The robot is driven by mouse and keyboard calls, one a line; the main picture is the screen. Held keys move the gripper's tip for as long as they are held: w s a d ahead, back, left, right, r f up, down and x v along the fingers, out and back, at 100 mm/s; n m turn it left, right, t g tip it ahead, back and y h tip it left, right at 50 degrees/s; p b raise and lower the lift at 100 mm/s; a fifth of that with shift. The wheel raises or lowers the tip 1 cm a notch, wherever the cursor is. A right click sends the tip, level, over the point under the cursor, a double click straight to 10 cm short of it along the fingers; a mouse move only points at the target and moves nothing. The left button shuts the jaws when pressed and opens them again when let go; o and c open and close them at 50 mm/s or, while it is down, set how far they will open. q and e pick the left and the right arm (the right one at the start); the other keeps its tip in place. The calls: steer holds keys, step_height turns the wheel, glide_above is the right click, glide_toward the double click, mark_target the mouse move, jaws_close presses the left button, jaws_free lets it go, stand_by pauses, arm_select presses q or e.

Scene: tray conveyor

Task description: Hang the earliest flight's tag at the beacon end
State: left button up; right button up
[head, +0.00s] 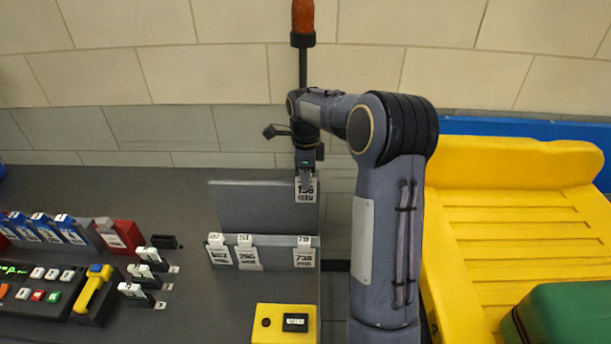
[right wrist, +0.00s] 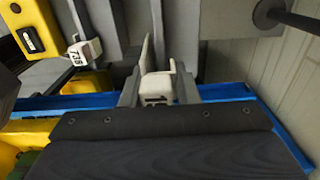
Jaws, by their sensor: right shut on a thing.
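My right gripper (head: 306,178) is shut on a white tag (head: 306,192) with a printed number that I cannot read surely. In the head view it is in front of the upper right of the grey panel, above the rail. The right wrist view shows the tag (right wrist: 157,88) between the fingers (right wrist: 158,92). A grey rail (head: 276,240) runs along the panel (head: 262,205). Two tags (head: 218,250) (head: 247,252) hang at its left, and a tag marked 738 (head: 304,255) hangs at its right end. The orange beacon (head: 303,16) stands on a pole behind the right end. My left gripper is out of view.
A yellow box (head: 285,325) with a small display stands in front of the rail. Left are blue and red tag holders (head: 120,236), black clips (head: 152,258) and a button panel (head: 40,290). A yellow slatted conveyor (head: 520,225) with a green case (head: 565,318) is on the right.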

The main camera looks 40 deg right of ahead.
steer(key=shift+f+b, duration=0.75)
steer(key=shift+f, duration=0.8)
steer(key=o, duration=1)
steer(key=shift+o, duration=0.2)
